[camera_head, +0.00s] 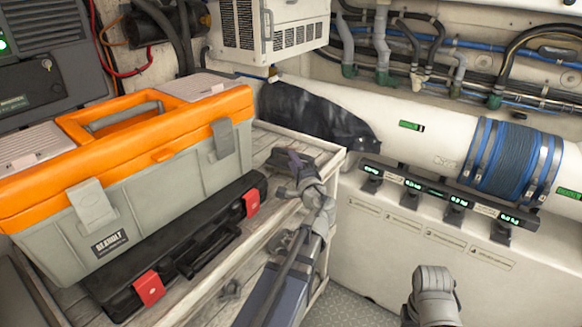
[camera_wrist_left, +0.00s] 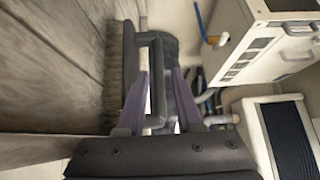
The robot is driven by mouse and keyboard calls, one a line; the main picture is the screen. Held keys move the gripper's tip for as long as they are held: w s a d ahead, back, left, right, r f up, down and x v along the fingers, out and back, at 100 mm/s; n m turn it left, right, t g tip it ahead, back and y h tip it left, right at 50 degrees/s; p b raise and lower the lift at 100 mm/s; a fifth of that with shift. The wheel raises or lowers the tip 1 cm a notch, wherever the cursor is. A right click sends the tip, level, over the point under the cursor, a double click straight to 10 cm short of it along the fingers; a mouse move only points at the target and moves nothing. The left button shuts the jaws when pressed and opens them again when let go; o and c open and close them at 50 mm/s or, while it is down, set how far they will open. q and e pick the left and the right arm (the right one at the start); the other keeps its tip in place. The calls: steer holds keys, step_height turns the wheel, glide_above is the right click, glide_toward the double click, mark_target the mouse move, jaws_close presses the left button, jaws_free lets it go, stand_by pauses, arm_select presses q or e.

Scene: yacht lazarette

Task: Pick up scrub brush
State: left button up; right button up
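The scrub brush (camera_wrist_left: 118,75) shows in the left wrist view with pale bristles on its left side and a dark looped handle (camera_wrist_left: 157,85). In the head view the dark brush (camera_head: 281,157) lies on the wooden shelf top near its far end, partly hidden by my gripper. My left gripper (camera_head: 293,163) is at the brush. In the wrist view its two purple fingers (camera_wrist_left: 161,78) stand apart on either side of the handle bar, with a gap showing at the right finger. My right arm shows at the lower right, but its gripper fingers do not.
An orange and grey toolbox (camera_head: 150,190) and a flat black case (camera_head: 180,245) with red latches fill the shelf's left. A white pipe (camera_head: 335,110) with a dark wrap runs behind. The shelf edge (camera_head: 325,180) drops to an open floor strip (camera_head: 350,305).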

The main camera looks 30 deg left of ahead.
mark_target(278, 161)
arm_select(q)
steer(key=x, duration=0.4)
steer(key=shift+w+d+f, duration=0.1)
steer(key=shift+w+f, duration=0.05)
steer(key=shift+w, duration=0.45)
steer(key=shift+w+a, duration=0.2)
steer(key=shift+a, duration=0.1)
steer(key=shift+c, duration=0.2)
steer(key=shift+s, duration=0.1)
jaws_close()
